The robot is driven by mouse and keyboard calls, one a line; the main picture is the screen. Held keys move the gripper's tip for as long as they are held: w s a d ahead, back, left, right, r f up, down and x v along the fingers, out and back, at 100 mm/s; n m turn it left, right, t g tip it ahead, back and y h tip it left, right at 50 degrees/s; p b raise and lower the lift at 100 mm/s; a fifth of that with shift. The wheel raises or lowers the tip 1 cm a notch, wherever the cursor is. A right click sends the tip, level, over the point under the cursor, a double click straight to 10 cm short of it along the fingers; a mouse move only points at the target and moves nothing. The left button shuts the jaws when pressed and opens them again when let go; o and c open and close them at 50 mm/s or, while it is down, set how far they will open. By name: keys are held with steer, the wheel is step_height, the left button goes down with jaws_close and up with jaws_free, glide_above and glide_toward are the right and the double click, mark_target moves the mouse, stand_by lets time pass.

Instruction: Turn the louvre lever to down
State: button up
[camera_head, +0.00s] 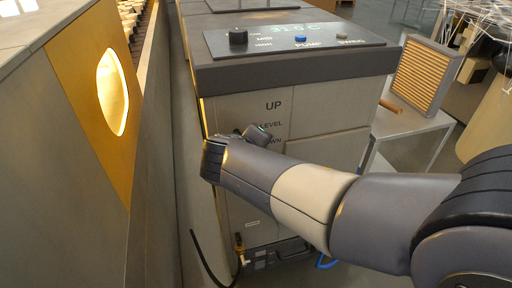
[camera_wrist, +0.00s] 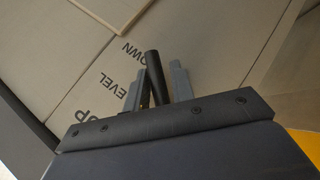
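The louvre lever (camera_wrist: 153,72) is a short black rod in the wrist view. It stands between the two grey fingers of my gripper (camera_wrist: 158,68), with a visible gap to the right finger near its tip. The fingers look apart, not clamped on it. The labels UP, LEVEL and DOWN (camera_wrist: 132,53) are upside down in the wrist view; the lever's tip appears near DOWN, but its exact setting is hard to tell. In the head view my arm crosses the cabinet's front panel (camera_head: 232,112) by these labels and hides most of the lever.
The cabinet's top panel (camera_head: 340,52) has a black knob (camera_head: 238,36), a blue button (camera_head: 300,39) and a temperature readout. A wall with a glowing oval window (camera_head: 112,92) stands close on the left. A side table (camera_head: 405,122) with a framed filter (camera_head: 425,75) is on the right.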

steer(key=p+v, duration=0.1)
steer(key=v, duration=0.9)
steer(key=shift+s+r+p, duration=0.2)
steer(key=shift+s+p, duration=0.1)
steer(key=shift+p, duration=0.1)
steer(key=shift+w, duration=0.1)
steer(key=b+x, duration=0.1)
steer(key=x, duration=0.9)
steer(key=shift+w+f+b, duration=0.25)
steer(key=shift+w+b, duration=0.05)
steer(key=shift+b, duration=0.1)
steer(key=shift+r, duration=0.1)
steer(key=shift+s, duration=0.1)
